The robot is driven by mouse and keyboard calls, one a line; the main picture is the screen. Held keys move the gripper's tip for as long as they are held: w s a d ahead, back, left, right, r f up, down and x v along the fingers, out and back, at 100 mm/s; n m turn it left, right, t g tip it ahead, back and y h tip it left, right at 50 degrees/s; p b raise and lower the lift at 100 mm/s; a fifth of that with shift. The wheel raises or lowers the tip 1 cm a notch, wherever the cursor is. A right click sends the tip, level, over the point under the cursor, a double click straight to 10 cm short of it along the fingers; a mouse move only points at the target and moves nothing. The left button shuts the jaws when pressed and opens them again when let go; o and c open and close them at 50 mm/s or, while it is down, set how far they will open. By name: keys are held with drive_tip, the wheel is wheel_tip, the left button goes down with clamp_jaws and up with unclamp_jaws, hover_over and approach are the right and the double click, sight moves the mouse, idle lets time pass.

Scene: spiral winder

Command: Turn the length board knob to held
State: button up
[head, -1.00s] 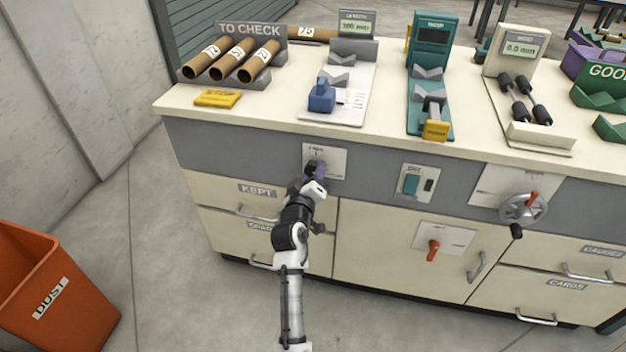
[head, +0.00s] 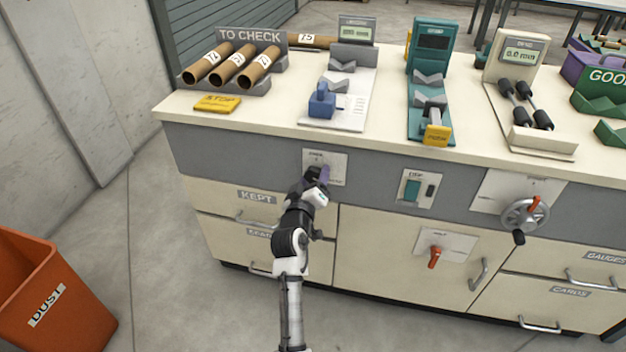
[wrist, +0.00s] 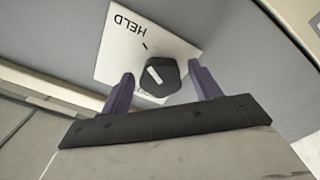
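The length board knob (wrist: 161,79) is a dark, angular knob with a white pointer line, on a white plate (wrist: 112,55) marked HELD. The wrist view shows the plate upside down, with a short tick beside the word. The pointer line leans roughly toward that tick. My gripper (wrist: 163,82) has its two purple fingers on either side of the knob, with visible gaps, so it is open around it. In the head view my gripper (head: 319,177) is in front of the plate (head: 338,160) and hides the knob.
The knob plate is on the grey front panel (head: 250,155) below the bench top. A switch plate (head: 417,188), a handwheel (head: 524,215) and a red lever (head: 435,257) are to the right. Drawers with handles lie below. An orange dust bin (head: 50,300) stands at left.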

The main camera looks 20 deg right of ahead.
drive_tip(key=shift+s+a, duration=0.1)
drive_tip(key=b+v, duration=0.2)
drive_tip(key=v, duration=1.1)
drive_tip(key=shift+s+a, duration=0.2)
drive_tip(key=shift+s, duration=0.05)
